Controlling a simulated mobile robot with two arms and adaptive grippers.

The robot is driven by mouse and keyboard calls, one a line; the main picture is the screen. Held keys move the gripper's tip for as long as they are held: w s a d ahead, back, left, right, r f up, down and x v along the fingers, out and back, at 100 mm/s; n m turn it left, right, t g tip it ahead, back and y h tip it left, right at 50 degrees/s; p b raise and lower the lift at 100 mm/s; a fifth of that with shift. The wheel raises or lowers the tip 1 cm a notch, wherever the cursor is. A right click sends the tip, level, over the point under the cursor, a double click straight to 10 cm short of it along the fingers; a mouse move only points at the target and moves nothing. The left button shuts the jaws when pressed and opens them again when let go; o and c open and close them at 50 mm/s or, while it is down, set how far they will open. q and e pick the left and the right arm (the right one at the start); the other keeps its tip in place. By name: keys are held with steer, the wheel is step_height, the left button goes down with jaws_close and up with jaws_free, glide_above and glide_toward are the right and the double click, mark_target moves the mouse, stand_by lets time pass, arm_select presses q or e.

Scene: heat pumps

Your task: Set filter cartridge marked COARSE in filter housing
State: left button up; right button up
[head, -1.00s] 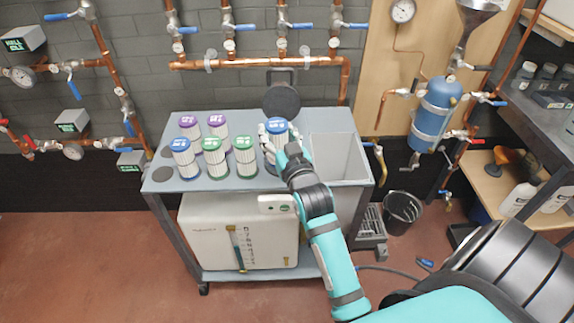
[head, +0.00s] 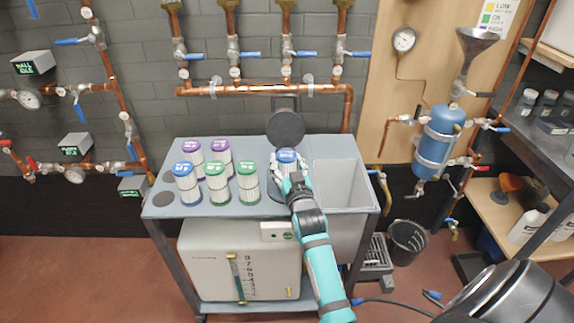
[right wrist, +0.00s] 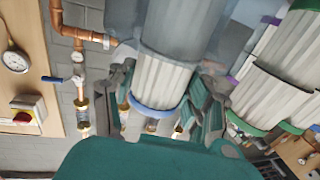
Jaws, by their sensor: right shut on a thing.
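My right gripper (head: 288,170) is shut on a blue-capped filter cartridge (head: 287,156) with white pleats, over the right half of the bench top. The fingers are around its blue-rimmed upper end; the cartridge also shows in the right wrist view (right wrist: 165,82). There, its far end appears to be inside a translucent grey cylinder (right wrist: 182,28), which looks like the filter housing. A round dark lid (head: 285,129) stands open just behind it. The label on the held cap is too small to read. My left gripper is out of view.
Another blue-capped cartridge (head: 184,184), two green-capped ones (head: 217,184) and two purple-capped ones (head: 220,150) stand on the left of the bench (head: 215,209). An open grey bin (head: 345,164) is sunk into its right end. Copper pipes (head: 260,90) run along the wall behind.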

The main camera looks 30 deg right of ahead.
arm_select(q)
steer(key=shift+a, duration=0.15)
arm_select(e)
steer(key=shift+f, duration=0.15)
steer(key=o, duration=0.8)
steer(key=shift+f, duration=0.1)
steer(key=o, duration=0.4)
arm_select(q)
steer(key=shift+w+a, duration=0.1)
arm_select(e)
steer(key=shift+o, duration=0.2)
